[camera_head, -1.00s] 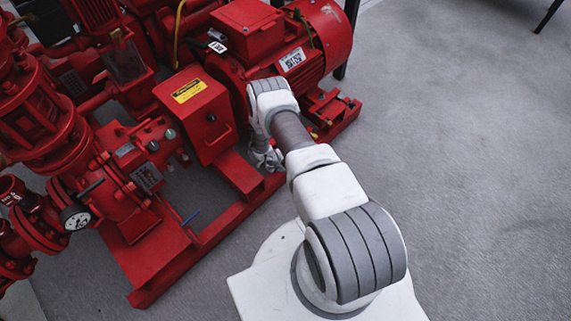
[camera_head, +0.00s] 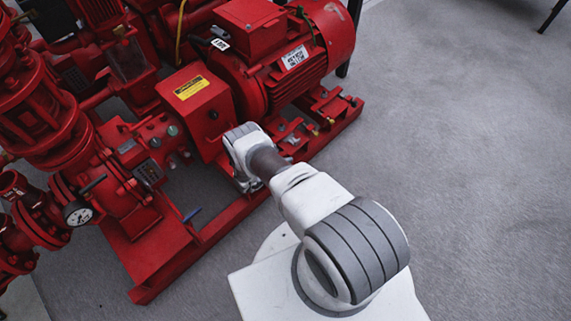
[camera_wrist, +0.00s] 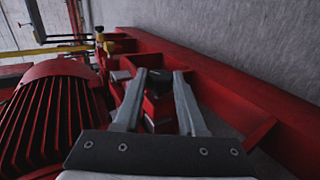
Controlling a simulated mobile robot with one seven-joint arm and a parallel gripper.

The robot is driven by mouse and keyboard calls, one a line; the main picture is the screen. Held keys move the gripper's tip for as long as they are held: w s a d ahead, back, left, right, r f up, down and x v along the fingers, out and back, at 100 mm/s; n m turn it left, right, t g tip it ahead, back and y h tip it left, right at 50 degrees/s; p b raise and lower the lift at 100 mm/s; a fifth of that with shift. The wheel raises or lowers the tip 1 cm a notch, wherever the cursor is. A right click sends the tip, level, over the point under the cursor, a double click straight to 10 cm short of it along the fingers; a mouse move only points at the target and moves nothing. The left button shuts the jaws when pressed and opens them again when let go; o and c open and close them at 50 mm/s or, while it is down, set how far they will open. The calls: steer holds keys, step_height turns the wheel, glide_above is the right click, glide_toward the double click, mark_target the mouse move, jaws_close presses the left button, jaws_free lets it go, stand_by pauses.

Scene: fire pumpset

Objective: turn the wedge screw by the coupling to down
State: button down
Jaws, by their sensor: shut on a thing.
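In the wrist view, a dark-headed wedge screw (camera_wrist: 160,76) stands on a red block between my fingertips. My gripper (camera_wrist: 159,75) is shut on it, with one grey finger on each side. Which way the screw is turned cannot be told. In the head view, my gripper (camera_head: 243,183) is low beside the base rail, just right of the red coupling guard (camera_head: 198,112) with a yellow label. My white wrist hides the fingertips and the screw there.
The red finned motor (camera_head: 295,60) stands behind my arm and fills the left of the wrist view (camera_wrist: 50,115). The red base frame (camera_head: 225,218) runs along the pumpset. A gauge (camera_head: 78,213) is at left.

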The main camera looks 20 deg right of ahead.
steer(key=shift+c, duration=2.4)
jaws_free()
steer(key=shift+r, duration=0.1)
